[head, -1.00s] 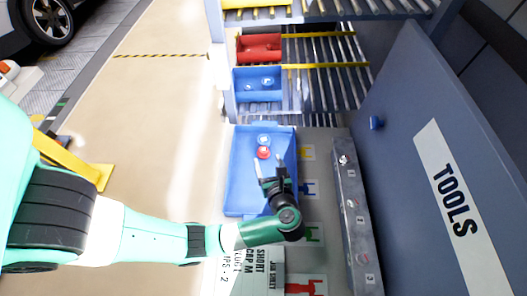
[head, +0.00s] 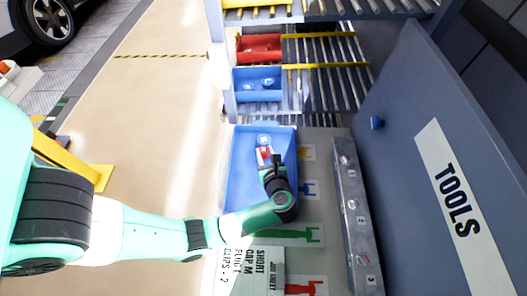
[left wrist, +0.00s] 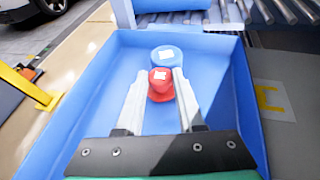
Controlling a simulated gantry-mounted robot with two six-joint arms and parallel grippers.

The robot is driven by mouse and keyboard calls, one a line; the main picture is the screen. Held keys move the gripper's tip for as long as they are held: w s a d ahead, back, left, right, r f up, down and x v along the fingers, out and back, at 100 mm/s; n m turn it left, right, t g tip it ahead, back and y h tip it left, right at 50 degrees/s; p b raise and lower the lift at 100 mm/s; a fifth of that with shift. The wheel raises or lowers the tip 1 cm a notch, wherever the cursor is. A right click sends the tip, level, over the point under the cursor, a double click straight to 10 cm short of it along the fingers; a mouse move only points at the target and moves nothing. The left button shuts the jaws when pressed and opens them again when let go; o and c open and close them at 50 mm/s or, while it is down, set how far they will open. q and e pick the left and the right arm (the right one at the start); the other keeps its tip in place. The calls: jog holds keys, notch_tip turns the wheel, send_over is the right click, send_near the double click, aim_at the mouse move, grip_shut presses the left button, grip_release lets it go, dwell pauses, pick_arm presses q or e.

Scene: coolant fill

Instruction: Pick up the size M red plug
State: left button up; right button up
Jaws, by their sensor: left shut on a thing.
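The red plug (left wrist: 160,86) with a white label on top is in the blue tray (left wrist: 75,121), between the fingers of my left gripper (left wrist: 157,88). In the head view the red plug (head: 265,152) shows at the fingertips of my left gripper (head: 265,156). The gripper is shut on it. A blue plug (left wrist: 167,56) with a white label is just beyond it in the tray, and it also shows in the head view (head: 264,140). I cannot tell whether the red plug is lifted off the tray floor. My right gripper is not in view.
A blue bin (head: 258,85) and a red bin (head: 259,48) sit on the roller rack beyond the tray. A grey numbered rail (head: 357,218) and a TOOLS panel (head: 447,175) stand to the right. A labelled sheet (head: 262,268) lies nearer.

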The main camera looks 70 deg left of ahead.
pick_arm(q)
grip_shut()
jog(key=shift+d+r, duration=0.35)
jog(key=shift+r, duration=0.05)
jog(key=r+p+v, duration=0.1)
jog(key=p+v, duration=0.1)
jog(key=v, duration=1.3)
jog(key=shift+a+r, duration=0.25)
